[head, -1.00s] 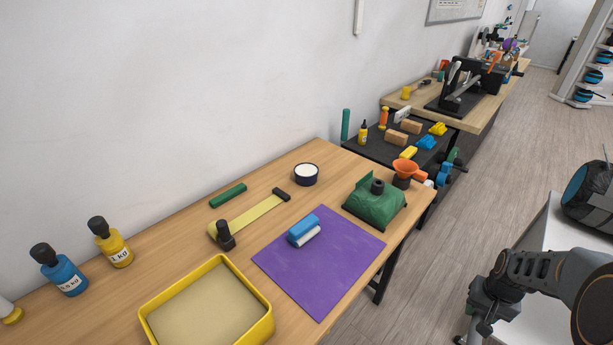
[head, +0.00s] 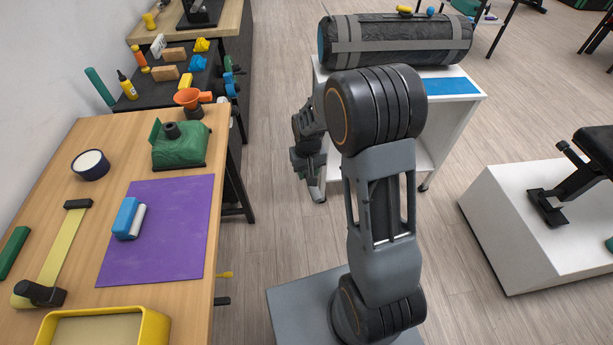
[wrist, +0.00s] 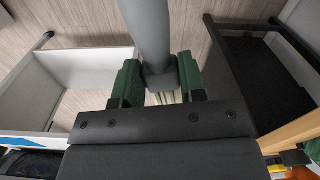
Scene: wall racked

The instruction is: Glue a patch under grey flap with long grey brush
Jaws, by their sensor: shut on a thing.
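My gripper (head: 312,170) hangs in the gap between the wooden table and a white cabinet in the head view. In the wrist view my gripper (wrist: 160,85) has its green pads shut on a thick grey handle, which I take for the long grey brush (wrist: 148,25). Pale bristles show just below the handle. A dark roll bag (head: 400,45) with grey straps lies on the white cabinet (head: 450,100). I cannot make out a separate grey flap.
A white bench (head: 530,220) stands at right. Open floor lies between.

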